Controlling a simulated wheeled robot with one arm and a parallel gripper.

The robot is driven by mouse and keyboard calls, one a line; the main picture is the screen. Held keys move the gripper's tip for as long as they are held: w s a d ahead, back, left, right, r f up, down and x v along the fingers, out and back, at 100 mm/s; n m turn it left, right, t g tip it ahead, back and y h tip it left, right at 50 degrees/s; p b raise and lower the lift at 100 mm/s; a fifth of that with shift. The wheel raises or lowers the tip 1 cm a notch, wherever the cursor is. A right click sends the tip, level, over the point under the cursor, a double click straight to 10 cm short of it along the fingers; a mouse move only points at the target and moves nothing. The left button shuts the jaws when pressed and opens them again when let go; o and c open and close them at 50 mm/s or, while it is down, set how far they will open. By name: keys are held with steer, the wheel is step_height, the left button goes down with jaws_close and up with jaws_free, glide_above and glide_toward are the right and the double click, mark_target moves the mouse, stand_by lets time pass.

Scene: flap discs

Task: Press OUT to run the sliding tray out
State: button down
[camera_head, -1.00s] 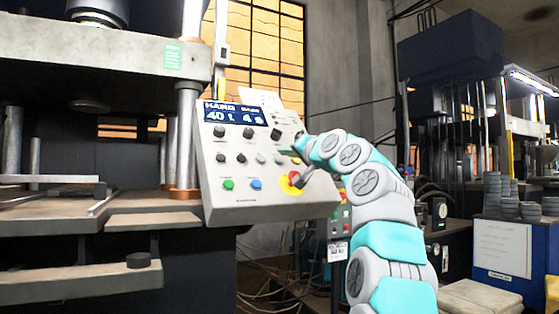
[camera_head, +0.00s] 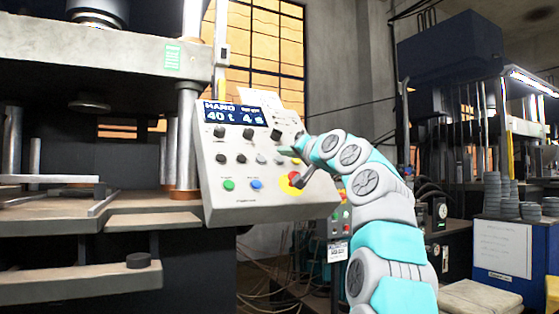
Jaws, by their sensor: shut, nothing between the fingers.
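The sloped grey control panel (camera_head: 262,205) stands at the press's right side. It has a lit blue display (camera_head: 235,115), dark knobs, two rows of small controls, a green button (camera_head: 229,184) and a blue button (camera_head: 256,184). Its labels are too small to read, so I cannot tell which button is OUT. A red and yellow stop button (camera_head: 291,182) sits at the right. The press bed (camera_head: 150,219) is at left.
A lower ledge (camera_head: 80,283) with a dark round knob (camera_head: 138,260) juts out at the press front. Stacked discs (camera_head: 507,208) stand on a blue-sided box (camera_head: 500,255) at right. Cables lie on the floor below the panel.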

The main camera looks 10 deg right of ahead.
steer(key=shift+w+f, duration=0.1)
stand_by(0.7)
steer(key=shift+w+a+f, duration=0.1)
steer(key=shift+w+f, duration=0.05)
steer(key=shift+w, duration=0.1)
steer(key=shift+w+a+f, duration=0.1)
steer(key=shift+w+f, duration=0.2)
stand_by(1.2)
steer(key=shift+s+d+r, duration=0.2)
steer(key=shift+s+r, duration=0.35)
steer(key=shift+s, duration=0.05)
steer(key=shift+s+d+r+p, duration=0.2)
steer(key=shift+s+r, duration=0.35)
steer(key=shift+s, duration=0.05)
steer(key=shift+s+d+r+p, duration=0.2)
steer(key=shift+s+r+p, duration=0.05)
steer(key=shift+s+r, duration=0.3)
steer(key=shift+s+d+r+p, duration=0.2)
steer(key=shift+s+r, duration=0.3)
steer(key=shift+s, duration=0.25)
